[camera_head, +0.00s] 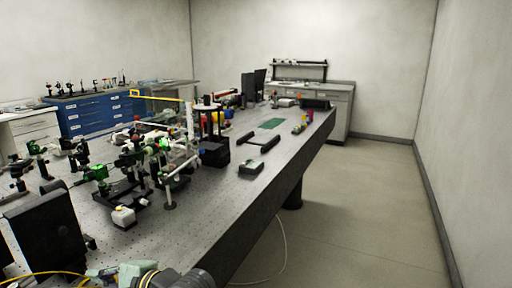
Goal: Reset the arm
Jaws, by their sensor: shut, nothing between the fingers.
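I cannot make out my gripper or its fingers in the head view. A pale green block (138,272) and a dark rounded part (193,279) are cut off by the bottom edge. I cannot tell whether they belong to my arm or to the bench. The long perforated optical table (225,205) runs from the lower left to the back right.
Many mounted optics (135,160) crowd the table's left part. A grey box (251,167) lies near its right edge. A green plate (271,123) lies farther back. Blue drawers (85,117) stand behind. The floor (350,215) at right is clear, except for a thin cable (284,245).

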